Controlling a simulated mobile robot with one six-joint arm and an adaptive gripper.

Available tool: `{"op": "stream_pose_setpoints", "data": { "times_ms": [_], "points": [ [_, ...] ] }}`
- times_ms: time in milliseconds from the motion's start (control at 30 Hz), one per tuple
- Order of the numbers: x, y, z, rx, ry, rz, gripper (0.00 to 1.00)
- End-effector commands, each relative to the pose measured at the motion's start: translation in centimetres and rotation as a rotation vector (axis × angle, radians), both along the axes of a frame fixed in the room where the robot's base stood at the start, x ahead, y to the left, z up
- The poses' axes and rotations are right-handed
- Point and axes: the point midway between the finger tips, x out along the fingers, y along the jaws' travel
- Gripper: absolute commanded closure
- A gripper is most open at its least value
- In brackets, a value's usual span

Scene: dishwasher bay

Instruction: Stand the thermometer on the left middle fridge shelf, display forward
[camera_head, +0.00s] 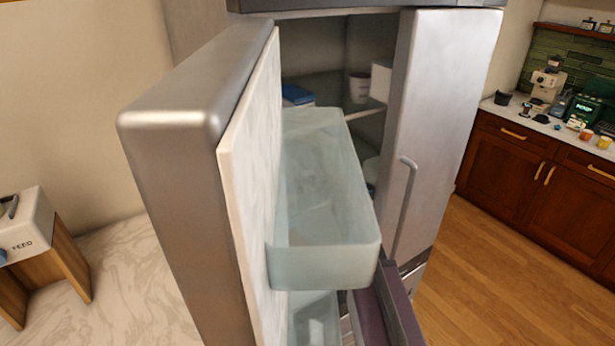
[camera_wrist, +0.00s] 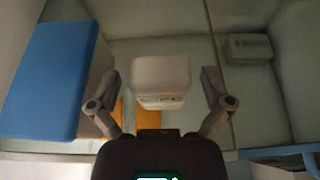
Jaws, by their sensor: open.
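In the wrist view, a small white rounded block (camera_wrist: 160,78), which looks like the thermometer, is between the fingers of my gripper (camera_wrist: 160,82). Small dark and greenish marks show on its narrow face towards me; I cannot read them. My gripper is open, with a visible gap between each finger and the block. A pale shelf surface (camera_wrist: 120,50) lies behind it. In the head view the fridge shelf (camera_head: 350,103) shows past the open door; my gripper and the thermometer cannot be made out there.
A blue-topped box (camera_wrist: 45,75) is close to my left finger. Orange pieces (camera_wrist: 116,113) show below the block. A grey box (camera_wrist: 248,47) lies at right. In the head view, the open fridge door (camera_head: 190,130) and its clear bin (camera_head: 325,265) block much of the interior.

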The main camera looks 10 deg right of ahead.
Motion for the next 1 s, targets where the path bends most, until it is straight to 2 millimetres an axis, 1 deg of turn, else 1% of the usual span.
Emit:
{"op": "stream_pose_setpoints", "data": {
  "times_ms": [333, 367, 567, 1000],
  "points": [
    [0.0, -0.1, 0.4, 0.000, 0.000, -0.001, 0.00],
    [-0.2, -0.2, 0.5, 0.001, 0.000, -0.001, 0.00],
    [-2.3, -0.9, 1.4, -0.001, 0.000, -0.002, 0.00],
    [-8.3, -3.3, 4.1, 0.001, -0.001, -0.003, 0.00]
  ]
}}
